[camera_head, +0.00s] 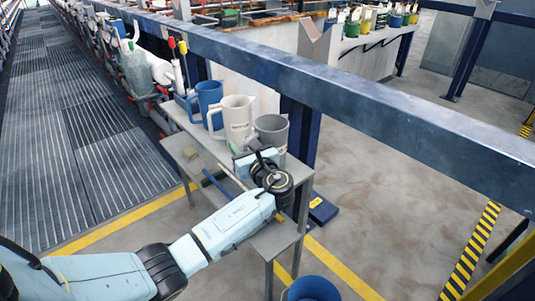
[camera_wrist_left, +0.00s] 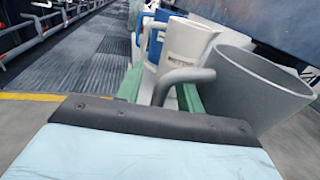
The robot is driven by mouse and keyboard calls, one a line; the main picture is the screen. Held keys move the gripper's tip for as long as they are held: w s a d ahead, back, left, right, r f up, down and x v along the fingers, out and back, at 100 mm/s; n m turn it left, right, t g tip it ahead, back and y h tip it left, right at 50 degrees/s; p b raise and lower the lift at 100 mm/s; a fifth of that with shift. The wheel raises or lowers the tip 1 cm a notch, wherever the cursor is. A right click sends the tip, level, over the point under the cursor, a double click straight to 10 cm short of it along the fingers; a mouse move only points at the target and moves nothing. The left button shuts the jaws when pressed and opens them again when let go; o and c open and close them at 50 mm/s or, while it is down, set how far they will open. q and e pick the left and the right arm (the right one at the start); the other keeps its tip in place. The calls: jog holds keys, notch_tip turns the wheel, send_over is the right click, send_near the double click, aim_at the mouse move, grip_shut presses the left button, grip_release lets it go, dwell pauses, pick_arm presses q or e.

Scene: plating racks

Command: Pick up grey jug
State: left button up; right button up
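The grey jug (camera_head: 272,132) stands upright at the right end of the grey side table, with its wide mouth up. In the left wrist view the grey jug (camera_wrist_left: 260,88) fills the right side, and its curved handle (camera_wrist_left: 185,76) reaches left. My left gripper (camera_head: 243,158) is at the near side of this jug. Its green fingers (camera_wrist_left: 160,94) are apart, with the handle between them. I cannot tell whether they touch it. My right gripper is not in view.
A white jug (camera_head: 235,118) stands close left of the grey jug, and a blue jug (camera_head: 208,98) stands beyond it. A blue beam (camera_head: 350,95) runs behind the table (camera_head: 205,150). A blue bucket (camera_head: 312,289) is on the floor below.

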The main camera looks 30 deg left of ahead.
pick_arm(q)
grip_shut()
jog(key=shift+r, duration=0.25)
dwell(0.4)
